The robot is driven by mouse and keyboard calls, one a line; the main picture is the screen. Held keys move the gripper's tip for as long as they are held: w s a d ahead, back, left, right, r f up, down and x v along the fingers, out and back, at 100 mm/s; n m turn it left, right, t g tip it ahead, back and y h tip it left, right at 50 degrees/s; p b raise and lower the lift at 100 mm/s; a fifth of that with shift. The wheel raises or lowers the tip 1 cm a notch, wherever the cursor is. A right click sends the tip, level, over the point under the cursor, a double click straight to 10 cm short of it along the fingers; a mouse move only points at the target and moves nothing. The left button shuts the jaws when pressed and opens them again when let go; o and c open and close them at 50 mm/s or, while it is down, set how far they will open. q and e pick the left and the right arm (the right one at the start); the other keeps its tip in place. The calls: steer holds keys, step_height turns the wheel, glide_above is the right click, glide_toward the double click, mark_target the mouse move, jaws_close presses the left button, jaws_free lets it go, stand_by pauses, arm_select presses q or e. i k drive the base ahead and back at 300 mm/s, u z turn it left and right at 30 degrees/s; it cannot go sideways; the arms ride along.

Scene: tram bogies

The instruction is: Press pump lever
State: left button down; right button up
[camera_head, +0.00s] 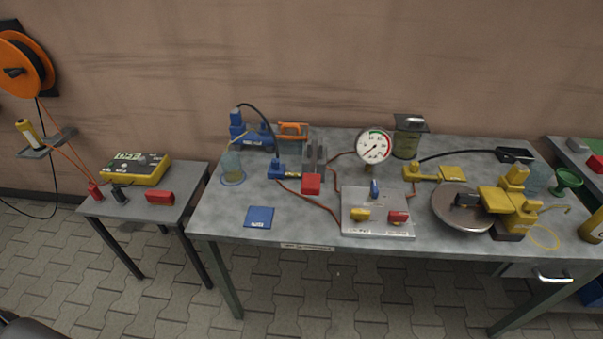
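A small grey unit (315,158) with a red pad (311,184) at its front stands near the middle of the main table. The red pad looks like the pump lever, but I cannot be sure. Hoses run from this area to a blue fitting (282,170) and towards the metal valve plate (377,228). The plate carries blue (375,188), yellow (360,214) and red (399,217) knobs. A round dial gauge (374,146) stands behind it. Neither of my grippers is in view, and nothing touches the red pad.
A round metal dish (455,203) and a yellow device (515,208) stand at the right. A blue pad (260,217) lies at the front left of the main table (225,212). A side table at left holds a yellow meter (137,169). An orange reel (22,66) hangs on the wall.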

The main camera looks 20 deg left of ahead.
mark_target(311, 182)
steer(key=z, duration=0.8)
steer(key=k, duration=0.35)
steer(key=u, duration=0.65)
